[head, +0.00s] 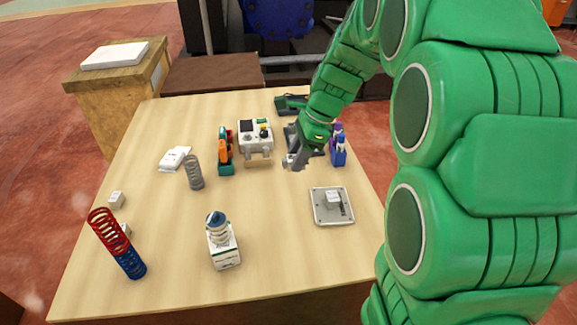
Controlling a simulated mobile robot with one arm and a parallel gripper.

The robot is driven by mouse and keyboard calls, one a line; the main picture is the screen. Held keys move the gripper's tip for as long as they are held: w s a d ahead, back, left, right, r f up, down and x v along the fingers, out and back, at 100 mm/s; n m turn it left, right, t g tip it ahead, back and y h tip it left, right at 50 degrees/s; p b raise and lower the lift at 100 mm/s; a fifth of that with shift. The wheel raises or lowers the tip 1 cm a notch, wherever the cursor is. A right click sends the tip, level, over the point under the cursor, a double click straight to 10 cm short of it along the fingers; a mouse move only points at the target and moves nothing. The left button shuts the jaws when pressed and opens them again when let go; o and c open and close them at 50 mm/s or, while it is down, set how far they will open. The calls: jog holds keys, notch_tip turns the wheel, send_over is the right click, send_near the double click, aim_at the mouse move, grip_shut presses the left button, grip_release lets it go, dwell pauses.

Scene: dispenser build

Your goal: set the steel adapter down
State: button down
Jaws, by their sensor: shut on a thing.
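My gripper (293,157) is at the end of the green arm, over the back right-middle part of the wooden table (280,255). It points down and to the left and is shut on a small grey metallic piece (288,162), which looks like the steel adapter. The piece shows only in part at the fingertips. I cannot tell whether it touches the table. A grey square tray (318,212) lies to the right and nearer, with a small whitish block (332,197) and a dark part in it.
A white-and-grey device (256,140) and orange-green tools (226,153) stand left of my gripper; blue-purple bottles (339,153) stand right. A grey spring (194,172), red-blue spring (117,243) and white box (225,250) stand on the left half. The front middle is clear.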

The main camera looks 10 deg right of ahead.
jog(key=shift+w+a+f, duration=0.1)
jog(key=shift+w+f, duration=1.2)
jog(key=shift+w, duration=0.25)
jog(key=shift+w+a+f, duration=0.1)
jog(key=shift+w+f, duration=1.2)
jog(key=shift+w, duration=0.3)
jog(key=shift+w+a+f, duration=0.1)
jog(key=shift+w+f, duration=1.2)
jog(key=shift+w, duration=0.25)
jog(key=shift+w+f, duration=0.1)
jog(key=shift+f, duration=1.6)
jog(key=shift+f, duration=0.1)
jog(key=c, duration=0.7)
grip_release()
jog(key=v, duration=1.2)
jog(key=shift+d, duration=0.1)
